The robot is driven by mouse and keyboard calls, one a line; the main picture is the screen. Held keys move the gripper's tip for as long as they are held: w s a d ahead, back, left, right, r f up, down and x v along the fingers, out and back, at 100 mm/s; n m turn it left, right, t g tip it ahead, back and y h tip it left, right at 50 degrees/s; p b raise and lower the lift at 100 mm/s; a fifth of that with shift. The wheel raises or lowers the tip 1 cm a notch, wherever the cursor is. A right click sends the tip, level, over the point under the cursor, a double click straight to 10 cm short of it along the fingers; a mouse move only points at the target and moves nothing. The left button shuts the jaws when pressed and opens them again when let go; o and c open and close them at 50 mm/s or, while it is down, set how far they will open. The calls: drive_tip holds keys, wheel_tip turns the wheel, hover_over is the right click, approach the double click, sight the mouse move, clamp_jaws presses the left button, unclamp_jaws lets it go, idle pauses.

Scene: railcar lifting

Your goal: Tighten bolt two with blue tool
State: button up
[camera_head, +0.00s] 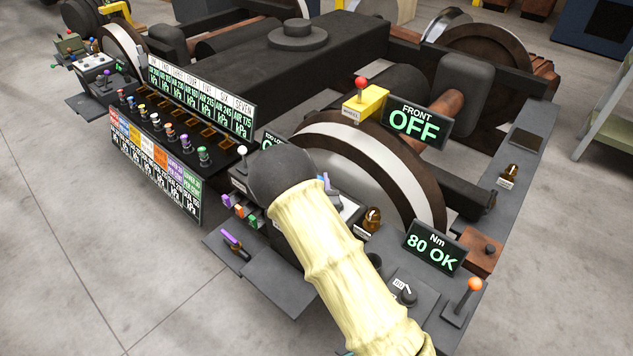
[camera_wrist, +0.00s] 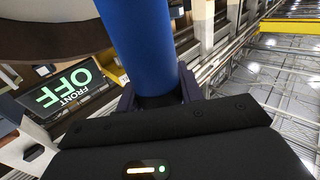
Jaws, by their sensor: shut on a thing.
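The blue tool (camera_wrist: 140,45) shows as a thick blue cylinder in the wrist view, rising from between my fingers. My gripper (camera_wrist: 158,98) is shut on it. A brass bolt-like piece (camera_head: 372,218) stands just right of my arm, and another (camera_head: 510,172) sits on the right side rail. Their labels are too small to read, so I cannot tell which is bolt two. A display (camera_head: 435,248) reads "Nm 80 OK". Contact between tool and bolt is hidden.
A large wheel (camera_head: 415,180) stands behind my arm. A display (camera_head: 416,120) reads "FRONT OFF", beside a yellow box (camera_head: 370,102) with a red-knobbed lever. An orange-knobbed lever (camera_head: 470,295) is at lower right. A rack with pressure readouts (camera_head: 200,92) stands left. Floor at left is clear.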

drive_tip(key=shift+f+b, duration=1.4)
drive_tip(key=shift+b, duration=0.15)
idle(3.0)
drive_tip(key=shift+r, duration=0.15)
drive_tip(key=shift+r+p, duration=1.85)
drive_tip(key=shift+r, duration=1.6)
